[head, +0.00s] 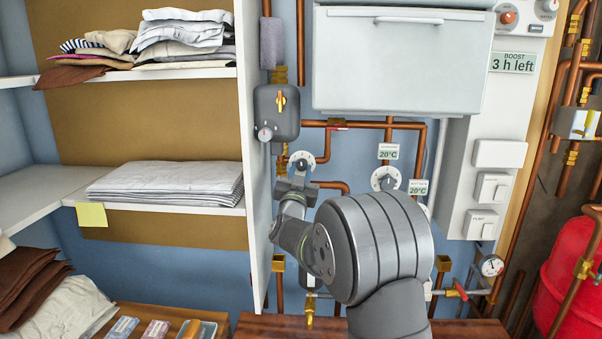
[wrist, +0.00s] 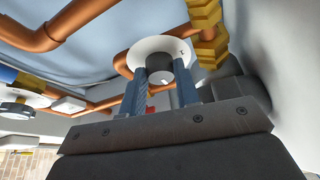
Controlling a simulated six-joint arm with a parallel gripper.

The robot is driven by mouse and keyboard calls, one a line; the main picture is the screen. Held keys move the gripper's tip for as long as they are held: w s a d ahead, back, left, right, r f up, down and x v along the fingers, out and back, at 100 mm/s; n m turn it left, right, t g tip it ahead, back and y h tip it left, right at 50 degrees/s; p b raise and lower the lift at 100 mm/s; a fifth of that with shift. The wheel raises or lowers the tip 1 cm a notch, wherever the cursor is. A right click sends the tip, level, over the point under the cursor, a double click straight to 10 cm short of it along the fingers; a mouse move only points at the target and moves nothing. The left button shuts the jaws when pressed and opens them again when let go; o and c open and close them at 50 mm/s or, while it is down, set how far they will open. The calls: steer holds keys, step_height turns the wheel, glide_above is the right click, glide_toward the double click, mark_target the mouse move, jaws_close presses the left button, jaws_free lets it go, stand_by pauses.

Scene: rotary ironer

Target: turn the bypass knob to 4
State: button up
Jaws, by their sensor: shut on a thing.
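A round knob (wrist: 160,66) with a white dial plate (wrist: 178,50) sits on the copper pipework. In the wrist view my gripper (wrist: 160,84) has one finger on each side of the dark knob and is shut on it. In the head view the white dial plate (head: 309,155) shows just above my gripper (head: 301,172), whose fingers and wrist hide part of the knob. No bypass label is readable there, and I cannot make out the knob's setting. A second dial knob (head: 386,178) stands to the right under a 20°C label.
A white shelf side panel (head: 256,220) stands close on the left of my gripper. A grey box with a yellow lever (head: 277,112) hangs above. Copper pipes (head: 374,124) run around the knob. A red tank (head: 572,270) is at far right.

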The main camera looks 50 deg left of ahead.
steer(key=shift+s+a+r+m+t+h, duration=0.1)
steer(key=shift+m+t+h, duration=0.3)
steer(key=shift+m, duration=0.85)
steer(key=shift+r+m+t+h, duration=0.1)
steer(key=shift+m+h, duration=0.5)
steer(key=shift+m, duration=0.65)
steer(key=o, duration=1)
steer(key=shift+h, duration=0.3)
steer(key=shift+f, duration=0.1)
steer(key=v, duration=1.7)
steer(key=shift+s+f, duration=0.15)
steer(key=shift+f, duration=0.05)
